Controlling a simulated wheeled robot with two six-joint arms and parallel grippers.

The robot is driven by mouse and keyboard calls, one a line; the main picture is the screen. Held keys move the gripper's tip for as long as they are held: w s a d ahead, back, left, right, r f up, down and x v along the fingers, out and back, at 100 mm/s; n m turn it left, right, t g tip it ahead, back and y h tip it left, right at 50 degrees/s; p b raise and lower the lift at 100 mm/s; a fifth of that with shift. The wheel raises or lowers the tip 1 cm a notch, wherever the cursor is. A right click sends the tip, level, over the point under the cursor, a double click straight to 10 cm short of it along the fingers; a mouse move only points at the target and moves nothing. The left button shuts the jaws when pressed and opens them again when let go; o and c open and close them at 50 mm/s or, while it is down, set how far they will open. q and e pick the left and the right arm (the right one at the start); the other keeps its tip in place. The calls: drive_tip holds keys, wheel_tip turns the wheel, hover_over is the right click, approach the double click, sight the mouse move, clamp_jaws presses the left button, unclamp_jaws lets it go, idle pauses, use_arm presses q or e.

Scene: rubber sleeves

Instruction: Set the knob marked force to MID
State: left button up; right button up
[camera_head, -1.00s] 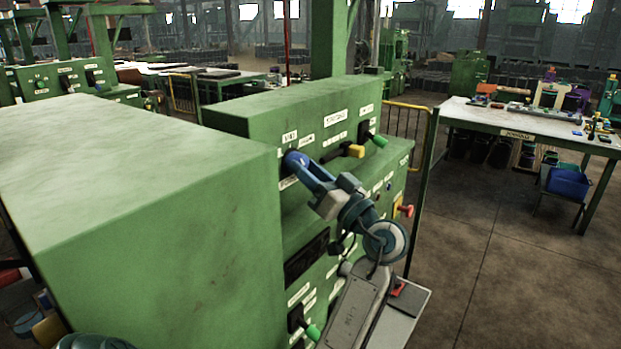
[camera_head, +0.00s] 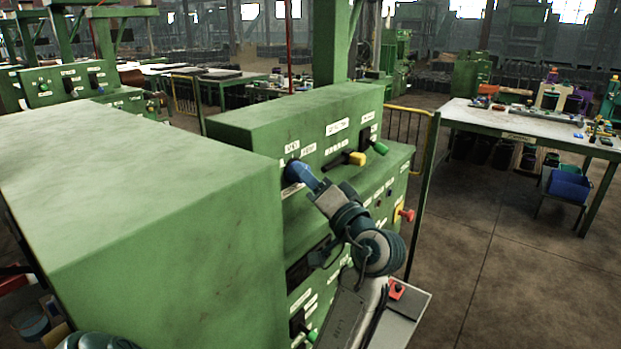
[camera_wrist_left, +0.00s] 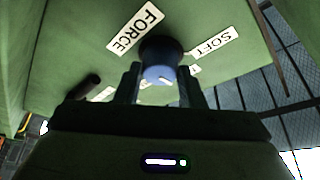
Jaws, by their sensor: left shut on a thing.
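The force knob is a round blue knob (camera_head: 298,171) on the upper face of the green machine panel (camera_head: 250,128). In the left wrist view the knob (camera_wrist_left: 160,58) sits beside a white FORCE label (camera_wrist_left: 135,27) and a SOFT label (camera_wrist_left: 214,44). A MID label cannot be read. My left gripper (camera_head: 312,181) is shut on the knob, one finger on each side of it in the left wrist view (camera_wrist_left: 160,82). The knob's pointer setting is not clear. My right gripper is not in view.
To the right on the panel are a yellow handle (camera_head: 356,158), a green handle (camera_head: 380,148) and a red button (camera_head: 406,215). A large green cabinet (camera_head: 140,220) stands close on the left. A white worktable (camera_head: 480,118) stands at the right, with open floor before it.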

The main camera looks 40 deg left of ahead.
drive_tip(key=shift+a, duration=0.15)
use_arm(q)
drive_tip(key=o, duration=1)
drive_tip(key=shift+a, duration=0.1)
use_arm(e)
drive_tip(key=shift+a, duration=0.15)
